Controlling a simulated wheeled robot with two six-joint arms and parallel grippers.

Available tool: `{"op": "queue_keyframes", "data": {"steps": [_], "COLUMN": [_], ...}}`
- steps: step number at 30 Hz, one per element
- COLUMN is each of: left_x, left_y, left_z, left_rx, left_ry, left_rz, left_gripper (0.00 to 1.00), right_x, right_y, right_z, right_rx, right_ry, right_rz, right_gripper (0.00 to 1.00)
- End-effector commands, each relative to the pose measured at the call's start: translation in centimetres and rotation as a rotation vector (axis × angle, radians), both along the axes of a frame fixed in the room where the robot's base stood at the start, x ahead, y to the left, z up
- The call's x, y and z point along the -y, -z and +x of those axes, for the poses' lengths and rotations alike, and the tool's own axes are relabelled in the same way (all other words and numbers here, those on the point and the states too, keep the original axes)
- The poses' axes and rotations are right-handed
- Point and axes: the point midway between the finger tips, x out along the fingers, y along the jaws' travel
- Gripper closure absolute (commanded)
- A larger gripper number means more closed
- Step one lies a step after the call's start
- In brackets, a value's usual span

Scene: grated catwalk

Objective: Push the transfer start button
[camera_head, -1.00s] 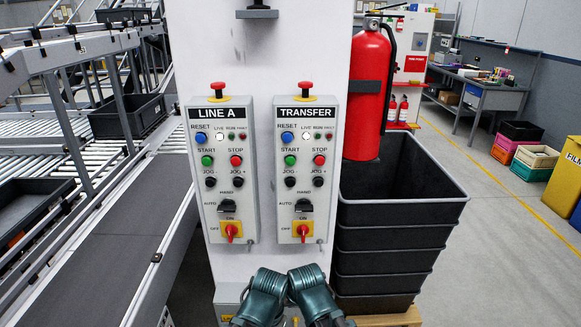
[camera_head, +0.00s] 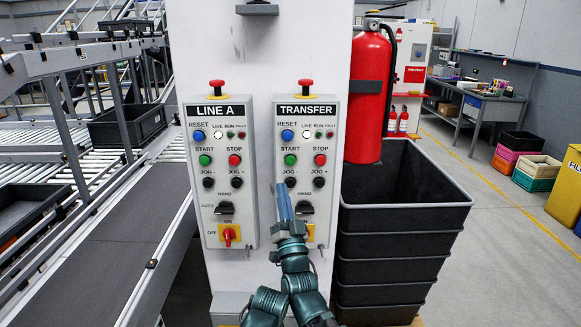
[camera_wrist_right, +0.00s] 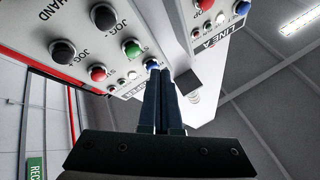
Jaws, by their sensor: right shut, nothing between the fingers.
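The transfer start button (camera_head: 290,160) is green, under START on the grey TRANSFER panel (camera_head: 331,220), the right of two panels on a white column. It also shows in the right wrist view (camera_wrist_right: 131,48), where the panel appears upside down. My right gripper (camera_head: 281,188) is shut and empty. In the head view its fingertips point up, below and slightly left of the start button, beside the black JOG - button (camera_head: 290,182). In the right wrist view the fingertips (camera_wrist_right: 160,76) overlap the area by the blue reset button (camera_wrist_right: 152,64). I see no contact with the button. My left gripper is not visible.
The red STOP button (camera_head: 320,160) is right of the start button. The LINE A panel (camera_head: 248,222) with a similar green button stands to the left. A fire extinguisher (camera_head: 368,100) and stacked black crates (camera_head: 405,217) are on the right. A conveyor (camera_head: 110,235) runs at left.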

Motion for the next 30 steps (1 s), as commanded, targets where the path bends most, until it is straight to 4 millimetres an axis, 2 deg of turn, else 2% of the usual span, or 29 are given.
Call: {"op": "queue_keyframes", "data": {"steps": [6, 12, 23, 30], "left_x": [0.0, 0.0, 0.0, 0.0], "left_y": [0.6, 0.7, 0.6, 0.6], "left_z": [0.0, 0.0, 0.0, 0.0], "left_rx": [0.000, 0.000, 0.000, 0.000], "left_ry": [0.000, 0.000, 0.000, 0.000], "left_rz": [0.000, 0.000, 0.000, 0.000], "left_gripper": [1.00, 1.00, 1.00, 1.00], "right_x": [1.5, 1.9, 1.9, 1.8], "right_y": [-2.2, -2.8, -2.8, -2.7], "right_z": [-1.7, -2.2, -2.0, -0.7], "right_rx": [0.152, 0.188, 0.186, 0.185], "right_ry": [0.019, 0.025, 0.025, 0.025], "right_rz": [0.094, 0.115, 0.114, 0.115], "right_gripper": [1.00, 1.00, 1.00, 1.00]}}
